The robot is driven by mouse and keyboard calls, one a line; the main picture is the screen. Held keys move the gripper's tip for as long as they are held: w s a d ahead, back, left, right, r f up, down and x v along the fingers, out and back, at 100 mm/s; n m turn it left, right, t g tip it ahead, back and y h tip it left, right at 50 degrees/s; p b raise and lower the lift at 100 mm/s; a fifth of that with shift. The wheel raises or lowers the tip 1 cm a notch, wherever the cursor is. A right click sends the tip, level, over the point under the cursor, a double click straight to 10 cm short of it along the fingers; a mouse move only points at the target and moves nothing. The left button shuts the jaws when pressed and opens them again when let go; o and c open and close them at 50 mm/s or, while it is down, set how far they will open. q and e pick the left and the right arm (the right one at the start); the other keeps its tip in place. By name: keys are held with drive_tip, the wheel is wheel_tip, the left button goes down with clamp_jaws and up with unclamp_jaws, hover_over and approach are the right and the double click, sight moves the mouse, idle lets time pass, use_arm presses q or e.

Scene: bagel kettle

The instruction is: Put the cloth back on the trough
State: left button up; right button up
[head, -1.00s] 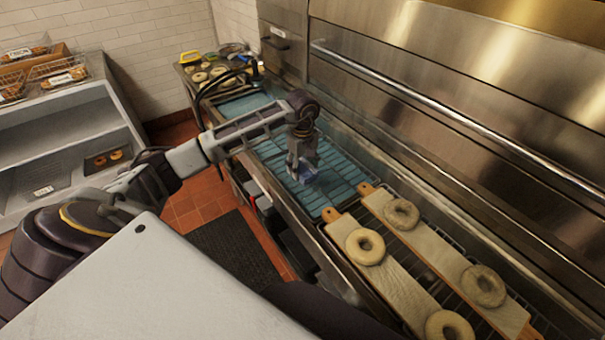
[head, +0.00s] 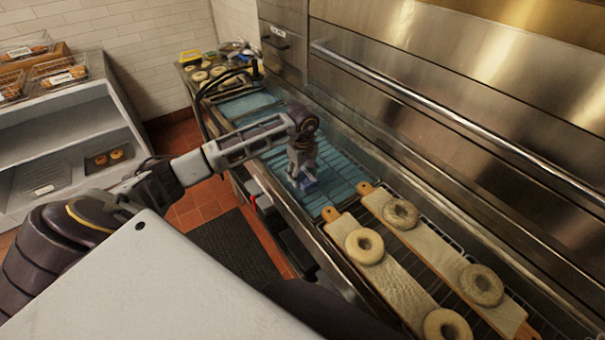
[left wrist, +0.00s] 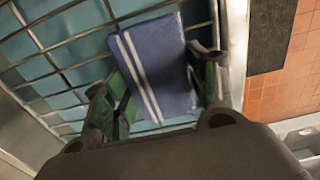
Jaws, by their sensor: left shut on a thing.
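A folded blue cloth (left wrist: 158,65) with two white stripes is between the fingers of my left gripper (left wrist: 165,88) in the left wrist view. In the head view the left gripper (head: 303,180) points down over the trough (head: 345,170), near its front edge. The cloth (head: 308,186) shows as a small blue patch at the fingertips. The left gripper is shut on the cloth. The trough holds blue-green water under a wire grid. I cannot tell whether the cloth touches the grid. My right gripper is not in view.
Two boards (head: 388,262) with bagels lie on a rack right of the trough. A steel oven front with a long bar (head: 450,115) runs behind. A tray of bagels (head: 205,75) stands at the far end. A grey shelf (head: 60,130) stands at left.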

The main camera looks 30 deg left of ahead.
sight(303, 174)
use_arm(q)
drive_tip(key=shift+f, duration=0.1)
drive_tip(key=o, duration=0.9)
wheel_tip(303, 174, up, 12)
drive_tip(key=b, duration=0.2)
idle(0.6)
idle(0.4)
